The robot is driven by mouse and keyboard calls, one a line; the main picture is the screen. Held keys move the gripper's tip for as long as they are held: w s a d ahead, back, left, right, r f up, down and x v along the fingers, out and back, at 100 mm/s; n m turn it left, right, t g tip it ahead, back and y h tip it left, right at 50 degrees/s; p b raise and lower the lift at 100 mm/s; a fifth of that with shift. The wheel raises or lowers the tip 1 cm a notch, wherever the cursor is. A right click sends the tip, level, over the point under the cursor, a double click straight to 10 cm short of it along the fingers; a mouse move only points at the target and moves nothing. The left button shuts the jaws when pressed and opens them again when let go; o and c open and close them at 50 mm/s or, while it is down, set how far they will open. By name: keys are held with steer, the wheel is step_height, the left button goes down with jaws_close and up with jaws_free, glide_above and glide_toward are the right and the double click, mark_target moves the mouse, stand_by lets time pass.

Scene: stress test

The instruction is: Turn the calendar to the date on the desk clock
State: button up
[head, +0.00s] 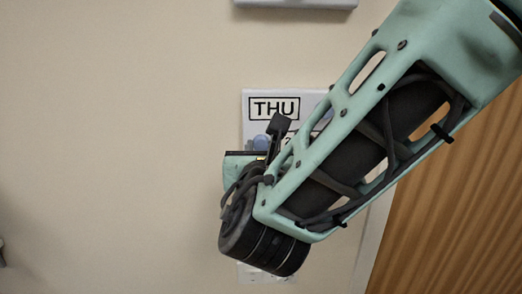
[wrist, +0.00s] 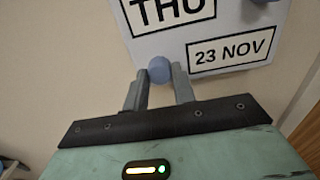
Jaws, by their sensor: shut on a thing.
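A white wall calendar (head: 312,98) hangs on the wall, partly hidden behind my arm in the head view. It reads THU in a black frame, and the wrist view of the calendar (wrist: 150,48) also shows 23 NOV in a frame. My gripper (wrist: 159,80) is shut on a round blue knob (wrist: 159,69) at the calendar's lower left, below THU. The knob (head: 261,142) also shows in the head view. A second blue knob (wrist: 258,1) is cut off at the top of the wrist view. I see no desk clock that I can make out.
A wooden door (head: 455,210) with a pale frame (head: 372,235) stands right of the calendar. The bottom edge of a pale object (head: 296,3) shows at the top. The wall (head: 110,130) left of the calendar is bare.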

steer(key=shift+f+m+b, duration=0.25)
steer(key=shift+m+b, duration=0.05)
steer(key=shift+b, duration=0.45)
steer(key=m+b, duration=2.2)
steer(key=b, duration=1.9)
steer(key=shift+r, duration=0.15)
steer(key=shift+r+m+b, duration=0.1)
steer(key=shift+m+b, duration=0.4)
